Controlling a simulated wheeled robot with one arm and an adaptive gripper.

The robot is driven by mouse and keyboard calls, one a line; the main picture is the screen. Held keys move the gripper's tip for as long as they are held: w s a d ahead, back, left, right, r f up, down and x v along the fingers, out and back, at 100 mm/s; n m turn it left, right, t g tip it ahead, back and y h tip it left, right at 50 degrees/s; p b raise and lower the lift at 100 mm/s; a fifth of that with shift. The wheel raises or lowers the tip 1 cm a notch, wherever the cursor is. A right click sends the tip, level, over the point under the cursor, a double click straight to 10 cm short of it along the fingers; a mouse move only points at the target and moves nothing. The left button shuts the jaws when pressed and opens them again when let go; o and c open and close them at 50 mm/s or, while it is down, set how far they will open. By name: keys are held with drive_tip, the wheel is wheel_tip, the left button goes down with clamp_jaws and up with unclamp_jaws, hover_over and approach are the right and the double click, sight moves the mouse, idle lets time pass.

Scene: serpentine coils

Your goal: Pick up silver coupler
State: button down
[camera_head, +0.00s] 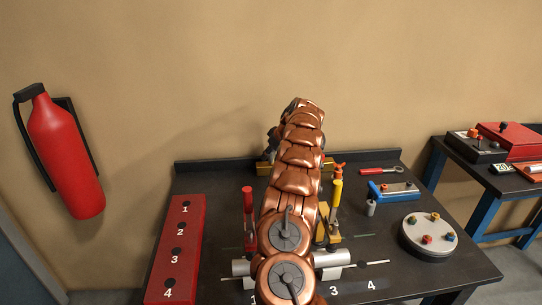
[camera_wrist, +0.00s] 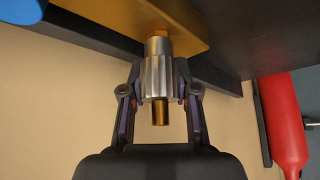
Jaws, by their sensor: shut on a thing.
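The silver coupler (camera_wrist: 157,78) is a ridged metal cylinder in the middle of the wrist view. My gripper (camera_wrist: 158,88) is shut on it, with one finger on each side. A brass-coloured stub (camera_wrist: 160,112) sticks out of its near end. Its far end meets an orange fitting (camera_wrist: 158,44) on a yellow block (camera_wrist: 195,22); whether it is joined there I cannot tell. In the head view my copper-coloured arm hides the coupler and most of my gripper. Part of the yellow block (camera_head: 263,168) shows beside the arm at the table's back edge.
The dark table (camera_head: 225,205) holds a red numbered rack (camera_head: 160,275) at left. A red-handled tool (camera_head: 248,203), a yellow-handled tool (camera_head: 336,195), a small grey cylinder (camera_head: 371,207) and a round plate with knobs (camera_head: 411,242) also stand there. A fire extinguisher (camera_head: 67,155) hangs at left.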

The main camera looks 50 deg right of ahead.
drive_tip(key=shift+r, duration=0.1)
drive_tip(key=shift+r+b, duration=0.6)
drive_tip(key=shift+r, duration=0.9)
drive_tip(key=shift+s+a+r, duration=0.1)
drive_tip(key=shift+s+r, duration=0.05)
drive_tip(key=shift+r, duration=0.05)
